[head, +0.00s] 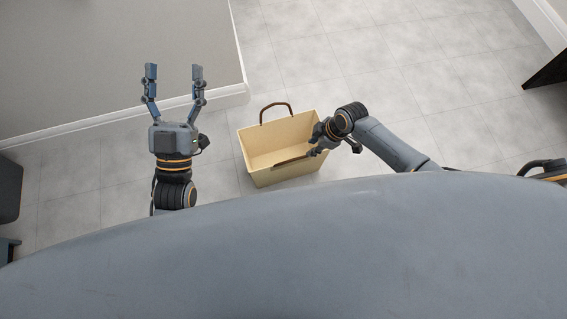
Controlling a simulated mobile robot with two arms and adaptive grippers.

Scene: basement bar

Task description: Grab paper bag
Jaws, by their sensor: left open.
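The paper bag (283,175) is a pale yellow, open-topped bag with brown handles, standing on the tiled floor near the middle of the head view. Its far handle (276,106) stands up as an arch. Its near handle is partly hidden by the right gripper. My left gripper (173,72) is open and empty, to the left of the bag, its two fingers pointing up the picture. My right gripper (314,146) is over the bag's right side, close to the near handle. Its fingers are small and overlap there, so I cannot tell whether it touches or holds the handle.
A grey wall with a white baseboard (120,116) runs along the upper left. A dark object (8,188) stands at the left edge. A black object (548,70) juts in at the right edge. The tiled floor (400,65) beyond the bag is clear.

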